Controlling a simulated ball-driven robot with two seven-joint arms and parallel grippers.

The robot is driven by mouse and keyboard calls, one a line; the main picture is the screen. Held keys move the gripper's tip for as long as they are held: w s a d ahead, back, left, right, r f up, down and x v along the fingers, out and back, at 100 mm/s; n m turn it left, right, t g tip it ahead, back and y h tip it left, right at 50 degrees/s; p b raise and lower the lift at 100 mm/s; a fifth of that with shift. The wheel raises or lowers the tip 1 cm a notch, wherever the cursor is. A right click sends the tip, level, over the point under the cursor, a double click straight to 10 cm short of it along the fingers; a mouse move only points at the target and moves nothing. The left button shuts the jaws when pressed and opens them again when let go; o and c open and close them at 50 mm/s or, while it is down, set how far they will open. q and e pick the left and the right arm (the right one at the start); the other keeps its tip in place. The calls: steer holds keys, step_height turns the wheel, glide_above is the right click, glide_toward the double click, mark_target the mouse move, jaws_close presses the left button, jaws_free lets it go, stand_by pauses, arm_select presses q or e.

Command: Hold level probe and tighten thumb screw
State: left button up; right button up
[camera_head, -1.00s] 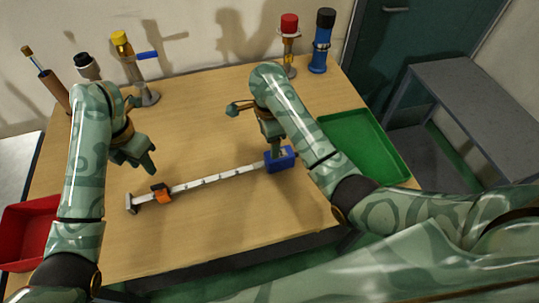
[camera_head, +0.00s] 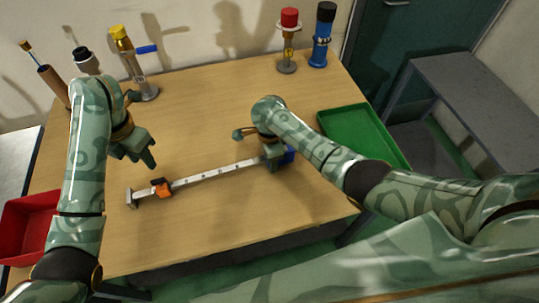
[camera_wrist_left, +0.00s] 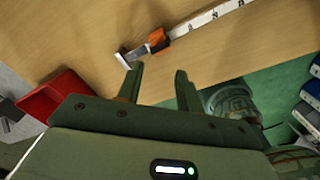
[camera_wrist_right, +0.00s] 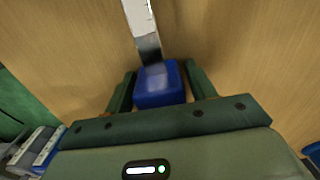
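The level probe is a long white marked strip (camera_head: 215,174) lying on the table. A blue block (camera_head: 288,155) is at its right end, and an orange clamp (camera_head: 161,188) with a dark top sits near its left end. I cannot make out the thumb screw clearly. My right gripper (camera_head: 273,162) is down at the blue block. In the right wrist view its open fingers stand either side of the block (camera_wrist_right: 160,85), with narrow gaps. My left gripper (camera_head: 148,160) is open and empty above the table, behind the orange clamp, which also shows in the left wrist view (camera_wrist_left: 158,40).
A red bin (camera_head: 28,222) is at the left edge and a green tray (camera_head: 362,137) at the right. Yellow-topped (camera_head: 133,62), red-topped (camera_head: 288,42) and blue (camera_head: 320,40) fittings stand along the back. The middle of the table behind the probe is clear.

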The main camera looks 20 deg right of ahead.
jaws_close()
arm_select(q)
steer(key=shift+c, duration=0.6)
steer(key=shift+f, duration=0.1)
